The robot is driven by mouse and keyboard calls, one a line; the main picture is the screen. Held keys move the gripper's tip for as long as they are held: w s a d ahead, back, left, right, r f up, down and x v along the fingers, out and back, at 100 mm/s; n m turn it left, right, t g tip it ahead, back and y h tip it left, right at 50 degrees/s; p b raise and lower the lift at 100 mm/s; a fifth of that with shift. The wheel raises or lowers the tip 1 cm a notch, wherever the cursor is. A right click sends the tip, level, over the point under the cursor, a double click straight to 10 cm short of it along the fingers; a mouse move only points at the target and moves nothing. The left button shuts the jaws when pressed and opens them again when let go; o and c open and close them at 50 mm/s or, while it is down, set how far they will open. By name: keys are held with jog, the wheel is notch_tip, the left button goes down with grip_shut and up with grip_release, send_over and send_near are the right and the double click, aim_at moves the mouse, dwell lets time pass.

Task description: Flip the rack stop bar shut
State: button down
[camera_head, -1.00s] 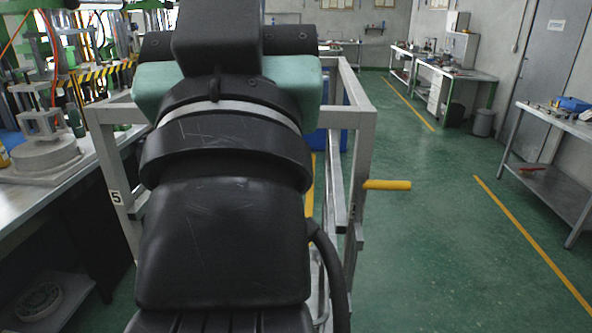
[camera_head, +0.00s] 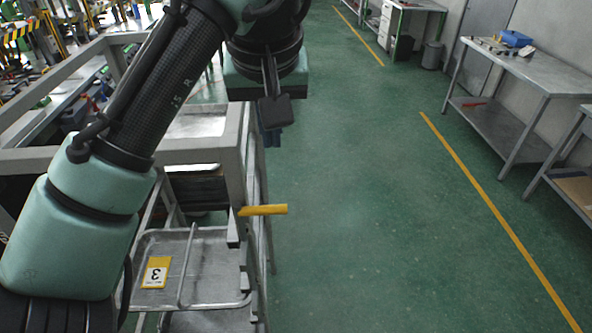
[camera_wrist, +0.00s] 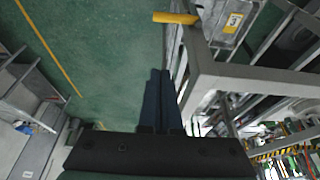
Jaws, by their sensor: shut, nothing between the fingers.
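The rack (camera_head: 233,150) is a grey metal frame at the left in the head view. The stop bar (camera_head: 263,210) is a short yellow bar that sticks out to the right from its near right post. In the wrist view the yellow bar (camera_wrist: 175,18) is at the top, beyond my fingertips and next to the rack post (camera_wrist: 200,60). My gripper (camera_head: 272,142) hangs beside the rack's right side, behind and above the yellow bar in the head view. In the wrist view my gripper (camera_wrist: 160,74) has its dark fingers together, empty and apart from the bar.
A tray (camera_head: 205,265) with a yellow tag marked 3 (camera_head: 157,272) sits in the rack. A workbench (camera_head: 530,75) stands at the right. The green floor between the rack and the bench is clear. My arm hides part of the rack.

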jog(key=shift+s+a, duration=0.1)
jog(key=shift+f, duration=0.1)
notch_tip(320, 180, down, 10)
jog(key=p, duration=0.5)
jog(key=shift+s, duration=0.2)
jog(key=shift+f, duration=0.1)
dwell(0.5)
